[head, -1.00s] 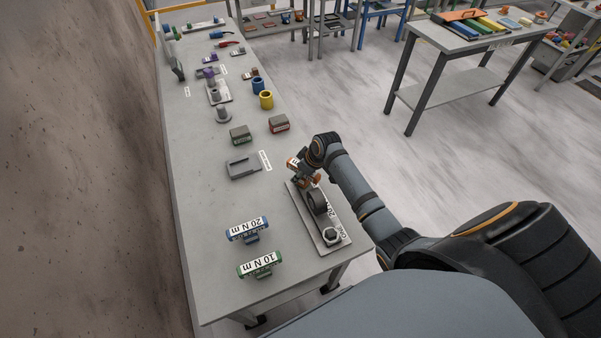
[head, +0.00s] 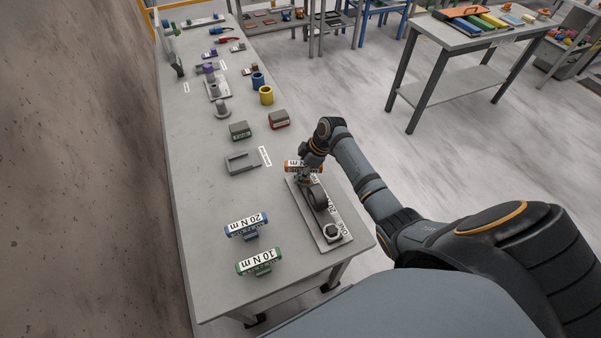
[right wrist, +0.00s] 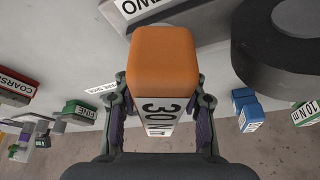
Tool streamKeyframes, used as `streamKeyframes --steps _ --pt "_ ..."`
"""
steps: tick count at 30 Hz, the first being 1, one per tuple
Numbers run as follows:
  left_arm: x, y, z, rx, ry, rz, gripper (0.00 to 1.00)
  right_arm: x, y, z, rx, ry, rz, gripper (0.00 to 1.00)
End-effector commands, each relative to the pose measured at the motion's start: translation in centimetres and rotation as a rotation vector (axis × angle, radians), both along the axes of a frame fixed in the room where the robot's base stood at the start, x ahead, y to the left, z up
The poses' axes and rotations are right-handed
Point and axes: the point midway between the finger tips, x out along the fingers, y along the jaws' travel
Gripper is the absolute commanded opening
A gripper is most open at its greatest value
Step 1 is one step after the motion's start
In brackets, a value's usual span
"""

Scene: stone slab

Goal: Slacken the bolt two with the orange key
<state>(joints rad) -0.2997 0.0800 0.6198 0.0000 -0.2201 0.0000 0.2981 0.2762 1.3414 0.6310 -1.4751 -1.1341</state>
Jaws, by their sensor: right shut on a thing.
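My right gripper (head: 306,178) is shut on the orange key (head: 303,166), over the far end of the bolt plate (head: 327,245). In the right wrist view the key (right wrist: 162,60) has an orange end block and a white label reading "30 N", between the two fingers (right wrist: 160,115). The bolt at the far end is hidden by gripper and key; contact cannot be told.
A dark thick ring (head: 317,199) stands mid-plate, close to the gripper. A blue 20 N m key (head: 246,226) and a green 10 N m key (head: 260,262) stand to the left. A grey holder (head: 242,163) and red and green blocks lie farther back.

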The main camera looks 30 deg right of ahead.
Motion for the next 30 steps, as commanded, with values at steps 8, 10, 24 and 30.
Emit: streamKeyframes --steps 8,10,24,30 --pt "0.0 0.0 -2.7 0.000 0.000 0.000 0.40 -0.3 0.1 -0.4 -0.001 -0.002 0.347 0.00" --pt "0.0 0.0 -3.3 0.000 0.000 0.000 0.40 -0.4 0.1 -0.4 0.000 -0.001 0.427 0.00" --pt "0.0 0.0 -1.0 0.000 0.000 0.000 0.40 -0.5 0.1 1.9 -0.002 -0.001 0.457 0.00" --pt "0.0 0.0 0.1 0.000 0.000 0.000 0.40 -0.5 0.1 3.1 -0.002 -0.001 0.456 0.00"
